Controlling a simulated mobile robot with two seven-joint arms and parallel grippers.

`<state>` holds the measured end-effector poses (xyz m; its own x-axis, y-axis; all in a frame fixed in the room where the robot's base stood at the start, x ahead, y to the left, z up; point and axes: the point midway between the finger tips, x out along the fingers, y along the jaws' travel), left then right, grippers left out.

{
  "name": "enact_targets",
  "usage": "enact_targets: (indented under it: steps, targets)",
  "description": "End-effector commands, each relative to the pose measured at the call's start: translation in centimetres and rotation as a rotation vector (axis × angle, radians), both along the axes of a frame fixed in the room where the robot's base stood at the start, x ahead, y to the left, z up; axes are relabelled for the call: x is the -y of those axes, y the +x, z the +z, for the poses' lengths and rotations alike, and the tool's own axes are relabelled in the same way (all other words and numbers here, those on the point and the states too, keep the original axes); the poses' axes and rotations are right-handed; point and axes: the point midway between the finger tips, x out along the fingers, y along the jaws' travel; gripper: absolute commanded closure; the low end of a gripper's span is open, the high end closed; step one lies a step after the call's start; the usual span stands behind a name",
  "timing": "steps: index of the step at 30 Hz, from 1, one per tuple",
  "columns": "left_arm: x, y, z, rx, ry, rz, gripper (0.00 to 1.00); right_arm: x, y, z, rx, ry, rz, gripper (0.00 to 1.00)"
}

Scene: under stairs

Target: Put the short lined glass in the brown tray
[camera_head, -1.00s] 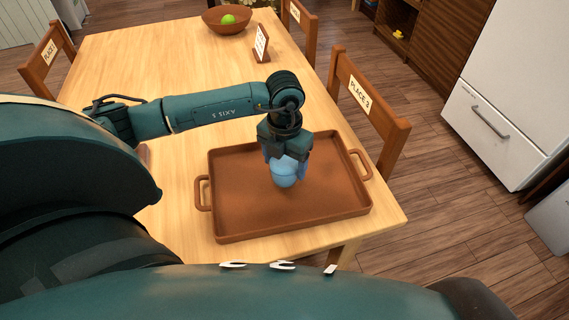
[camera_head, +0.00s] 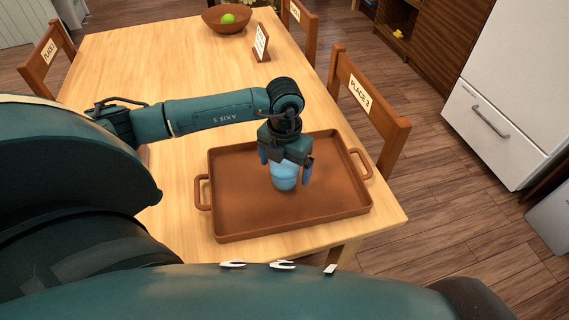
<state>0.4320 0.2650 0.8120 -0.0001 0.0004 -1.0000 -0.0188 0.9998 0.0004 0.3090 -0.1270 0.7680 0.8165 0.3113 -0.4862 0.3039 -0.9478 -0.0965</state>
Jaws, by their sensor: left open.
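The tray lies flat on the wooden table and has a handle at each short side. My left gripper (camera_head: 285,170) points down right above the glass, its fingers apart on either side of it. The gripper hides the top of the glass. I cannot tell if a finger still touches it. My right gripper is not in view.
A brown bowl with a green ball (camera_head: 228,19) and a small sign stand (camera_head: 261,42) are at the table's far end. Chairs line the table, one marked PLACE 3 (camera_head: 372,105). Most of the tray and the table's middle are clear.

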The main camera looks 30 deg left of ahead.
Motion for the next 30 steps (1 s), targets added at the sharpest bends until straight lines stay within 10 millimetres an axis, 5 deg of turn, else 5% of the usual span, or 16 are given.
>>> enact_targets:
  steps: [5, 19, 30]
  targets:
    - [0.0, 0.1, 1.6, 0.004, -0.001, 0.0, 0.07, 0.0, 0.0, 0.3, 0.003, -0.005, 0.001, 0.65]
    - [0.0, 0.1, 10.8, 0.004, 0.0, 0.0, 0.07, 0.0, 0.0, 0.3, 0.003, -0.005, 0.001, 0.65]
    - [0.0, 0.0, 12.3, 0.0, 0.0, 0.0, 0.07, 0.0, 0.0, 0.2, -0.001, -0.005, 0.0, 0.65]
